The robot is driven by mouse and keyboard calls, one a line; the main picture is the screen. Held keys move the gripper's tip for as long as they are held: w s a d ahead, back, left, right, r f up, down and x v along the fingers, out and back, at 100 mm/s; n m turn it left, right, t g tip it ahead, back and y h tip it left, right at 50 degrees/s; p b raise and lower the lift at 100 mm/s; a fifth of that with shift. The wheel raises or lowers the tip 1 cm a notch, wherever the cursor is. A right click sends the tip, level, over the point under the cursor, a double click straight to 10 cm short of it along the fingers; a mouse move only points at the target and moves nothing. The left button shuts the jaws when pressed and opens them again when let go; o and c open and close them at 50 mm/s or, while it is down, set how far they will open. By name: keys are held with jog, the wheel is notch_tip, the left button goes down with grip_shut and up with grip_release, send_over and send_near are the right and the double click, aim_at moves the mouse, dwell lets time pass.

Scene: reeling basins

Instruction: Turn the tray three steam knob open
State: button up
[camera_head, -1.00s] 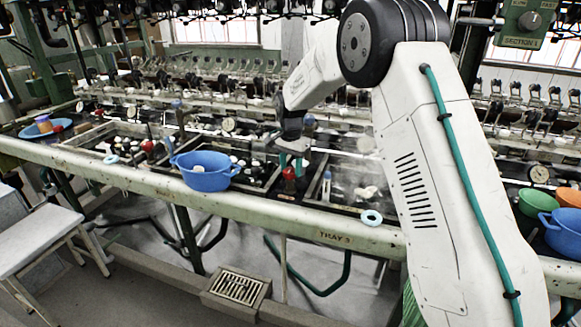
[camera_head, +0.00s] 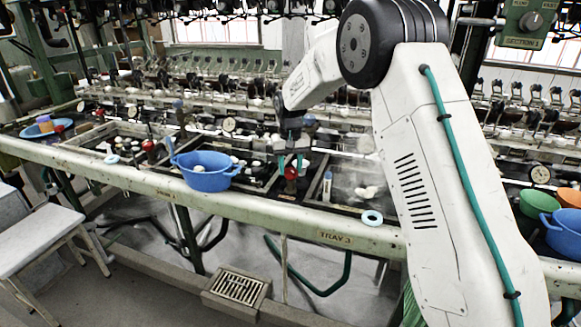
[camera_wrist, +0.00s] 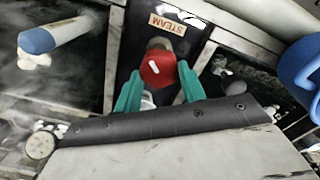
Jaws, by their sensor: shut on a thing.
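The red steam knob (camera_wrist: 161,69) sits on a dark panel by a "STEAM" label (camera_wrist: 172,24) in the wrist view, with a white mark on its face. In the head view the knob (camera_head: 291,172) stands at the front of the tray three basin, above the "TRAY 3" label (camera_head: 335,237). My gripper (camera_wrist: 160,82) has its green fingers on either side of the knob, shut on it. In the head view my gripper (camera_head: 290,165) reaches down onto the knob from above.
A blue basin (camera_head: 207,180) stands on the rail just left of the knob. A blue-capped white cylinder (camera_wrist: 52,36) lies beside the panel. Steam hangs over the tray at right.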

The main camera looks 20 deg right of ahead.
aim_at(290, 169)
jog(key=n, duration=0.4)
jog(key=shift+a, duration=0.1)
jog(key=shift+n, duration=2.2)
jog(key=shift+r, duration=0.1)
jog(key=o, duration=1)
jog(key=shift+c, duration=0.2)
notch_tip(290, 169, up, 8)
jog(key=shift+f, duration=0.15)
